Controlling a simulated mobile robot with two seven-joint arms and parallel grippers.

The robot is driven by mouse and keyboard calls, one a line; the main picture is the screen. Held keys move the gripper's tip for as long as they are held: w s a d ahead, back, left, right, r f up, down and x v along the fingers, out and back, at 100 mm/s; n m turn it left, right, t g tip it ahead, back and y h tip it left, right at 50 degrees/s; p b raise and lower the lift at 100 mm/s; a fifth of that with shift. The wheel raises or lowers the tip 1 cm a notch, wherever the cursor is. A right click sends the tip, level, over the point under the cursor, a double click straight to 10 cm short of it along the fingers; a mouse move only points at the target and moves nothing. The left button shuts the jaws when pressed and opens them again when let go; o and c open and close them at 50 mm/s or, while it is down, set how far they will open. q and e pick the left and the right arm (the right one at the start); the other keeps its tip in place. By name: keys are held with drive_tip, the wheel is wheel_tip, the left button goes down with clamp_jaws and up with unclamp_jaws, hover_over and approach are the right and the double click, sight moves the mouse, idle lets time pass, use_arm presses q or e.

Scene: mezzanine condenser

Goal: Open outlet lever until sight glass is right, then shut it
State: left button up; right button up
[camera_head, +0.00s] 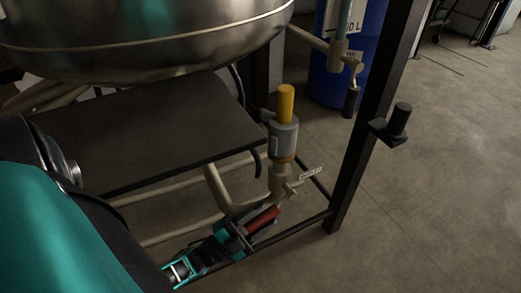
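A red lever (263,219) sits low on the pipework, below a pale valve body (279,180) with a small white tag (311,173) beside it. Above the valve stands a grey fitting (284,138) topped by a yellow cylinder (286,104). I cannot tell which part is the sight glass, nor read a level. My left gripper (250,231) reaches in from the lower left, with its dark fingers at the red lever. The fingers overlap the lever's near end, and I cannot tell whether they clamp it. My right gripper is not in view.
A large steel vessel (150,40) hangs above a dark flat plate (140,130). A dark frame post (372,110) stands right of the valve, with a black knob (400,119) on a bracket. A blue drum (329,85) stands behind. The floor at right is clear.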

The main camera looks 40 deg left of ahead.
use_arm(q)
drive_tip(key=shift+o, duration=0.7)
drive_tip(key=v, duration=1.2)
drive_tip(key=shift+s, duration=0.35)
drive_tip(key=shift+a+f, duration=0.15)
drive_tip(key=shift+c, duration=0.4)
